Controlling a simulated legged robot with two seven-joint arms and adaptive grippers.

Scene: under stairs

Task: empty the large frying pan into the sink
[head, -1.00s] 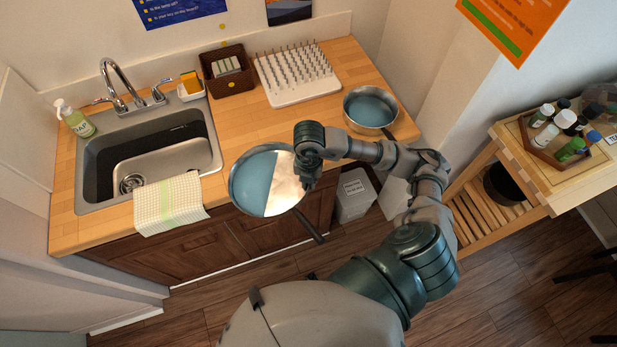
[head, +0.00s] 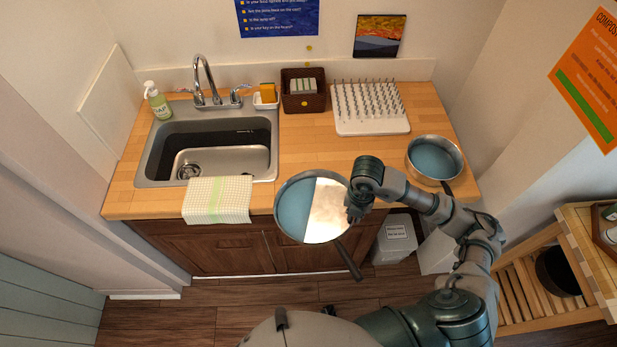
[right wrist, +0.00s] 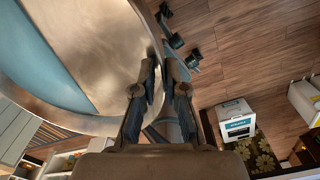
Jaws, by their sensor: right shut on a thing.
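The large frying pan (head: 293,212) is in front of the counter's front edge, right of the towel and the sink (head: 207,183). Its handle points down and right. Inside, one side is blue and the other bright metal, with a straight line between; I cannot tell how much of this is liquid. My right gripper (head: 354,207) is shut on the pan's right rim. In the right wrist view the fingers (right wrist: 162,72) meet at the rim of the pan (right wrist: 105,60). The sink basin shows no loose contents. My left gripper is not in view.
A checked towel (head: 218,200) hangs over the counter edge before the sink. A soap bottle (head: 157,101), faucet (head: 207,85), brown basket (head: 303,92) and white peg rack (head: 371,108) stand behind. A smaller pan (head: 435,160) sits at the counter's right. The counter between sink and rack is clear.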

